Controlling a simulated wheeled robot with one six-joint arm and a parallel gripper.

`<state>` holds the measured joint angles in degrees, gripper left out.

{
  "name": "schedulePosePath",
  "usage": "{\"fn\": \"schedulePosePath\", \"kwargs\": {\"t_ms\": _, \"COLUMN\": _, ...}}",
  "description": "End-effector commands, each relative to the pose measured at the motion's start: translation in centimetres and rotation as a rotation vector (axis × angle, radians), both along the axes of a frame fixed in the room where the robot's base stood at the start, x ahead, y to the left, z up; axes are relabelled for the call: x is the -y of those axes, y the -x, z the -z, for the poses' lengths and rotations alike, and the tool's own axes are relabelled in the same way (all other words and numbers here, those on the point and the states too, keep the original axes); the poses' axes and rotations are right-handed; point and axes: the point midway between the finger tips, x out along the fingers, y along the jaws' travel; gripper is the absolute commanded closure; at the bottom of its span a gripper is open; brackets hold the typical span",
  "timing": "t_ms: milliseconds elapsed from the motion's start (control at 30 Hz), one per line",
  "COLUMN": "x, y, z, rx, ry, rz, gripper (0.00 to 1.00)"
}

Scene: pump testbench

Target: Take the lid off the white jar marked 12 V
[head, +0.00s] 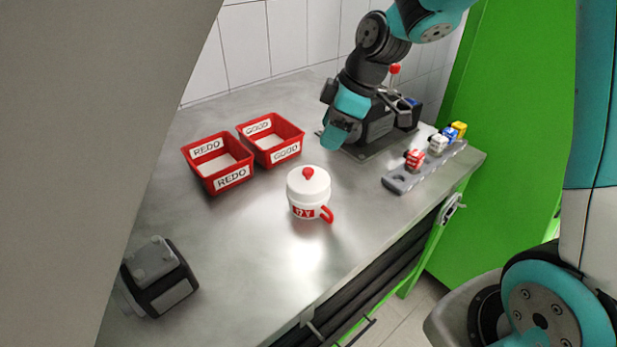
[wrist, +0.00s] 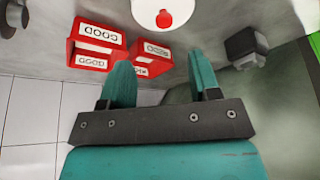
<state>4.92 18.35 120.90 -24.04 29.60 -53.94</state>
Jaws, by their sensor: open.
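The white jar (head: 307,195) stands upright on the metal bench in the head view, with a red 12 V label and a red handle on its right. Its white lid (head: 308,181) with a red knob sits on top. In the wrist view the lid (wrist: 150,10) and its red knob (wrist: 164,18) show at the top edge, cut off by the frame. My gripper (wrist: 162,70) is open and empty, with its two teal fingers apart. In the head view my gripper (head: 340,133) is above the bench, behind and to the right of the jar, not touching it.
Red bins marked REDO (head: 217,162) and GOOD (head: 271,139) stand left of the jar. A grey rack (head: 400,182) with small coloured blocks lies to the right. A dark pump-like block (head: 158,277) is at the front left. The bench around the jar is clear.

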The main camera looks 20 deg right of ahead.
Motion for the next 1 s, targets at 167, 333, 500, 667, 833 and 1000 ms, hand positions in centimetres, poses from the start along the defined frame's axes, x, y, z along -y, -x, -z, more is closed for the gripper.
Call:
{"fn": "schedulePosePath", "kwargs": {"t_ms": 167, "x": -1.3, "y": -0.5, "z": 3.2, "rx": -0.006, "ry": 0.0, "rz": -0.002, "gripper": 0.43}}
{"fn": "schedulePosePath", "kwargs": {"t_ms": 333, "x": -1.7, "y": -0.8, "z": 4.5, "rx": -0.002, "ry": -0.001, "rz": 0.0, "gripper": 0.43}}
{"fn": "schedulePosePath", "kwargs": {"t_ms": 500, "x": -2.6, "y": -0.8, "z": 5.9, "rx": -0.005, "ry": 0.0, "rz": -0.001, "gripper": 0.43}}
{"fn": "schedulePosePath", "kwargs": {"t_ms": 667, "x": -3.6, "y": -1.1, "z": 8.1, "rx": -0.005, "ry": 0.0, "rz": 0.0, "gripper": 0.43}}
{"fn": "schedulePosePath", "kwargs": {"t_ms": 833, "x": -3.9, "y": -1.4, "z": 9.2, "rx": -0.001, "ry": -0.001, "rz": 0.001, "gripper": 0.43}}
{"fn": "schedulePosePath", "kwargs": {"t_ms": 1000, "x": -3.9, "y": -1.4, "z": 9.3, "rx": 0.0, "ry": -0.001, "rz": 0.001, "gripper": 0.43}}
